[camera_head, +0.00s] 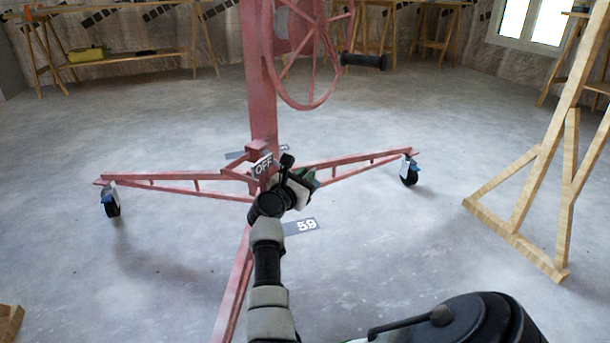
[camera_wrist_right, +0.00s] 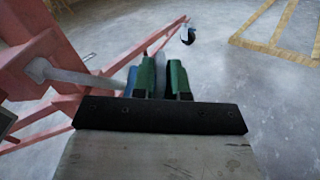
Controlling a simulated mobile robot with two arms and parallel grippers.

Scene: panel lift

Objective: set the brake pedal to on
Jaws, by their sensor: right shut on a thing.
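The red panel lift (camera_head: 262,90) stands upright on splayed legs in the head view. An "OFF" label (camera_head: 263,166) shows at the foot of its post. My right gripper (camera_head: 303,182) is beside the label, low at the post. In the right wrist view my right gripper (camera_wrist_right: 165,78) has green fingers, shut on the brake pedal. The pedal's pale bar (camera_wrist_right: 62,73) runs from the red frame toward the fingers, and a blue part shows beside them. The fingers hide much of the pedal. My left gripper is not in view.
The lift's legs end in caster wheels (camera_head: 409,171) at left and right. A red wheel with a black handle (camera_head: 363,61) is above. A plate marked "59" (camera_head: 303,226) is on the floor area. A wooden stand (camera_head: 530,180) is at the right. Floor between is clear.

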